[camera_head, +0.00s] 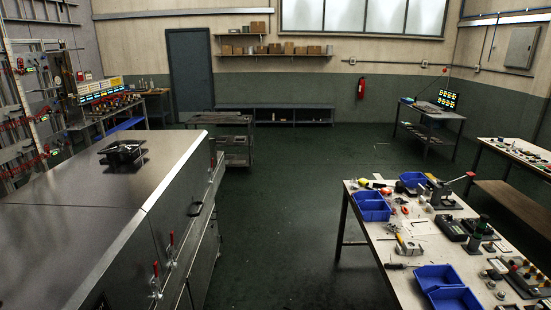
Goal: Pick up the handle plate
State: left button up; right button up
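I cannot pick out the handle plate with certainty; the parts are small at this distance. The large metal dryer cabinet (60,210) fills the left side, with red-handled latches (170,240) and a dark handle (195,208) on its side. The workbench (395,270) at right carries many small parts, including a light plate-like piece (421,227) and a lever device with a red knob (455,184). Neither of my grippers is in view.
Blue bins (372,212) and more blue bins (432,276) stand on the workbench. A dark fan-like unit (123,153) sits on the cabinet top. A cart (237,140) stands behind. The green floor (285,220) between cabinet and workbench is clear.

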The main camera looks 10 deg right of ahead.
aim_at(428, 191)
jog(key=z, duration=0.45)
jog(key=i, duration=1.95)
jog(key=z, duration=1.05)
jog(key=i, duration=0.9)
jog(key=z, duration=0.35)
